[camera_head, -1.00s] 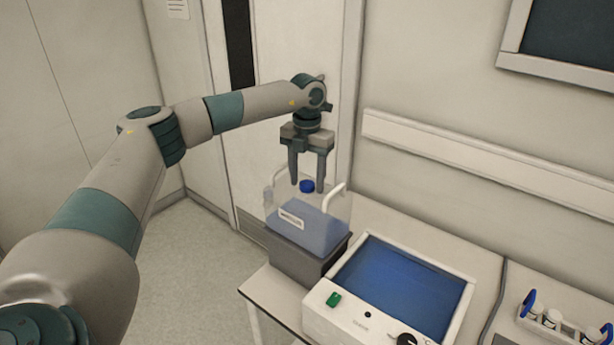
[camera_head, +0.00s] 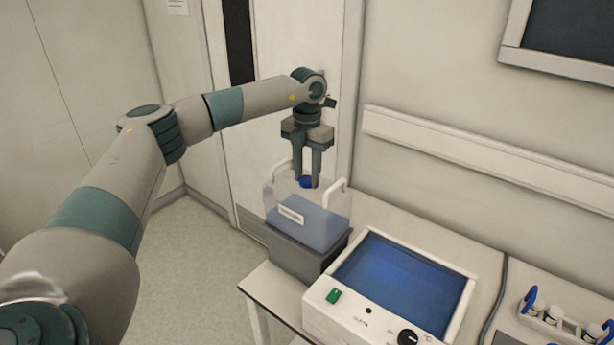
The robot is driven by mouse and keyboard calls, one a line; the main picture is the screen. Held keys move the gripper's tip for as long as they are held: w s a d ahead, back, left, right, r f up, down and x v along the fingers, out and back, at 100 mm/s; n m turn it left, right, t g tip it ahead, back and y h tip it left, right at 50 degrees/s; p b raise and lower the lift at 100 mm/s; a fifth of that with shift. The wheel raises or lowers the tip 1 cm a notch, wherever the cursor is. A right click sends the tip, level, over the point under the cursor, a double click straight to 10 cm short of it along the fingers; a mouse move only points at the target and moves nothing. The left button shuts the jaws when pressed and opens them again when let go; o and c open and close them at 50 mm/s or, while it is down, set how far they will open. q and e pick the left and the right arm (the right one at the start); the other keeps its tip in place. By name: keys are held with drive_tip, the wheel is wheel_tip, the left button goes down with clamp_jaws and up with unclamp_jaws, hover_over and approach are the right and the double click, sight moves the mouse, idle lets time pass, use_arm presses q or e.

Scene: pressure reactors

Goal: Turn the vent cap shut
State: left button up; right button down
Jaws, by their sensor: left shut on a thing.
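The blue vent cap (camera_head: 306,182) sits on top of a clear carboy (camera_head: 336,212) that holds bluish liquid and has white handles and a label. My left gripper (camera_head: 306,181) points straight down over the carboy. Its two fingers are closed on the cap, one on each side, and partly hide it. The cap is still on the carboy. My right gripper is not in view.
The carboy stands on a dark grey block (camera_head: 298,256) at the bench's left end. In front of it is a white water bath (camera_head: 318,311) with a blue basin, a green switch and a black knob. A rack with vials (camera_head: 555,318) stands at the lower right. A wall rail (camera_head: 480,160) runs behind.

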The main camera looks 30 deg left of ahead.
use_arm(q)
drive_tip(key=shift+f+m+b, duration=0.1)
drive_tip(key=shift+m+b, duration=0.6)
drive_tip(key=shift+m, duration=0.5)
drive_tip(key=m+b, duration=0.1)
drive_tip(key=m, duration=0.2)
drive_tip(key=shift+m+b, duration=0.3)
drive_tip(key=shift+b, duration=0.05)
drive_tip(key=m+b, duration=0.1)
drive_tip(key=m, duration=0.2)
drive_tip(key=shift+m, duration=0.3)
drive_tip(key=m, duration=0.2)
drive_tip(key=shift+m+b, duration=0.3)
drive_tip(key=shift+b, duration=0.05)
drive_tip(key=m, duration=0.5)
drive_tip(key=shift+m+b, duration=0.3)
drive_tip(key=shift+b, duration=0.1)
drive_tip(key=m, duration=0.6)
drive_tip(key=shift+r, duration=0.2)
drive_tip(key=o, duration=1)
